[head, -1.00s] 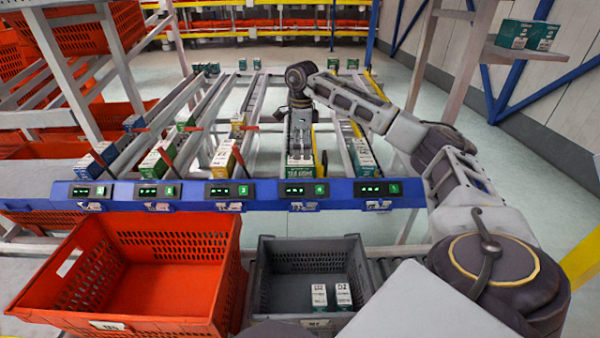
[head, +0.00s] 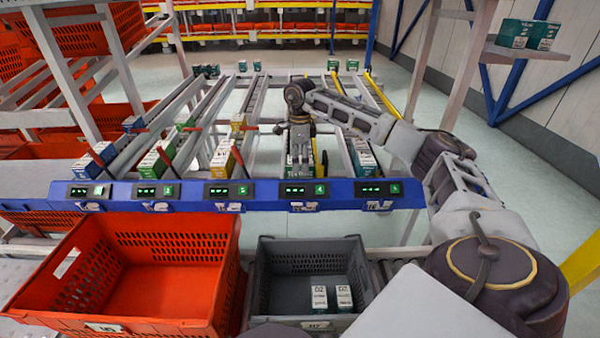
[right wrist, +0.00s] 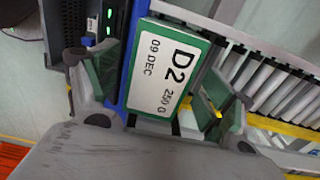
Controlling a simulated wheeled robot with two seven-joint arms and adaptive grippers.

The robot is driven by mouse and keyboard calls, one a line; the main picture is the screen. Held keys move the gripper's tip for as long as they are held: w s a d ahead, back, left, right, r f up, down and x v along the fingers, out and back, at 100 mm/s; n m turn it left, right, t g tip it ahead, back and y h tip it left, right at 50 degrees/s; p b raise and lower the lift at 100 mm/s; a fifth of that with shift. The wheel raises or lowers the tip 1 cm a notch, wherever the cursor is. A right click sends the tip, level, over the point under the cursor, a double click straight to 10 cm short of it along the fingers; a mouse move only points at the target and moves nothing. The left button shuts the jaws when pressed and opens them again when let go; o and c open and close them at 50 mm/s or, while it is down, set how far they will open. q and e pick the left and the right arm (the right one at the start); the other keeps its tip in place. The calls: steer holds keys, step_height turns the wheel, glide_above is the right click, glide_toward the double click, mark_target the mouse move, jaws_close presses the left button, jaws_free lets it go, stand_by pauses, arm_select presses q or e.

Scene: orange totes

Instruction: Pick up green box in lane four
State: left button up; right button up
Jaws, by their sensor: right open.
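The green box (head: 301,173) with a white label stands at the front end of lane four, behind the blue rail. In the right wrist view the box (right wrist: 166,68) shows a white face marked D2 with green edges. My right gripper (head: 300,160) is over this box, pointing down. In the right wrist view the right gripper (right wrist: 158,85) is open, with one green-padded finger on each side of the box. Gaps show between the fingers and the box. My left gripper is not in view.
The blue rail (head: 240,202) with lit lane displays runs across the lane fronts. Other boxes stand in neighbouring lanes, including a green one (head: 363,160) to the right. An orange tote (head: 70,215) and a grey tote (head: 262,275) holding two boxes stand in front.

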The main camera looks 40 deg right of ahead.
steer(key=shift+f, duration=1.25)
steer(key=shift+c, duration=0.2)
steer(key=c, duration=1.2)
